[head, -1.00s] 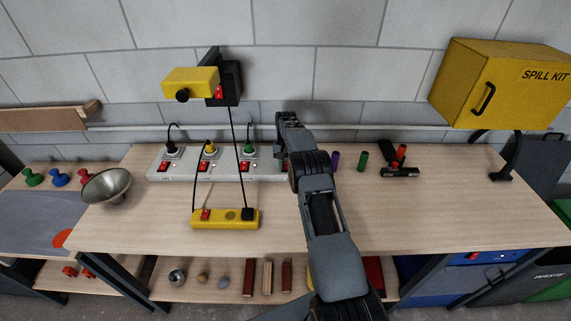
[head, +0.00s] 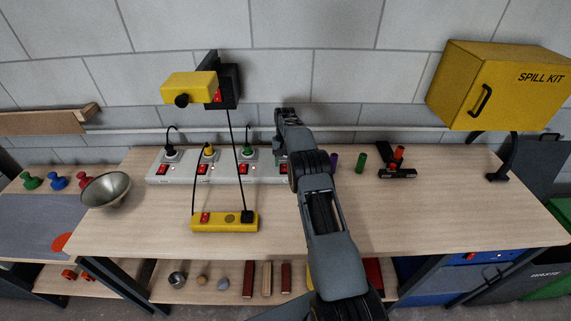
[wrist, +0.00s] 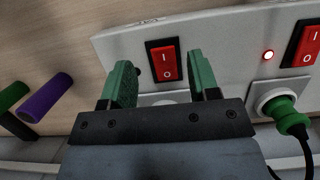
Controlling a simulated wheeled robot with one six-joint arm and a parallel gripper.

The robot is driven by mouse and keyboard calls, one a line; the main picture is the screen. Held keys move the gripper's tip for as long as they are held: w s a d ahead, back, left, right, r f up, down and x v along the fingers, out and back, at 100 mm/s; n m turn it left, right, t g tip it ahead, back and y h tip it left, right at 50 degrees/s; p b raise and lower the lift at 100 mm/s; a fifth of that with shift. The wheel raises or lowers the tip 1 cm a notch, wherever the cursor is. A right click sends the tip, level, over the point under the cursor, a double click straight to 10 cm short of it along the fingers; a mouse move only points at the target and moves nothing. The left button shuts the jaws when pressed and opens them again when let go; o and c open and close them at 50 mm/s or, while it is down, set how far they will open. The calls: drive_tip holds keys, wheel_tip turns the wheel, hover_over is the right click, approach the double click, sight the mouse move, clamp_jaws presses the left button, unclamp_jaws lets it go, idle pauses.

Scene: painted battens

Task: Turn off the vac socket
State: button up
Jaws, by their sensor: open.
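A light grey socket strip (head: 224,173) lies along the back of the bench, with several red rocker switches. Its labels are too small to read, so I cannot tell which socket is the vac. My gripper (wrist: 167,85) is open at the strip's right end, its green fingers apart and empty. In the wrist view a red switch (wrist: 163,60) marked I and O shows just beyond and between the fingertips. My arm hides part of the strip's right end in the head view.
A yellow power strip (head: 232,223) lies in front, with black cables rising past the grey strip. A yellow box (head: 190,88) is on the wall. Purple (wrist: 45,95) and green (head: 361,163) cylinders stand right of my arm. The bench's front right is clear.

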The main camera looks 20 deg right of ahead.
sight(284, 168)
drive_tip(key=v, duration=0.3)
drive_tip(key=shift+w+a+r, duration=0.2)
drive_tip(key=shift+a+r, duration=0.05)
drive_tip(key=shift+r, duration=0.1)
drive_tip(key=shift+w+d+r, duration=0.15)
drive_tip(key=shift+r, duration=0.5)
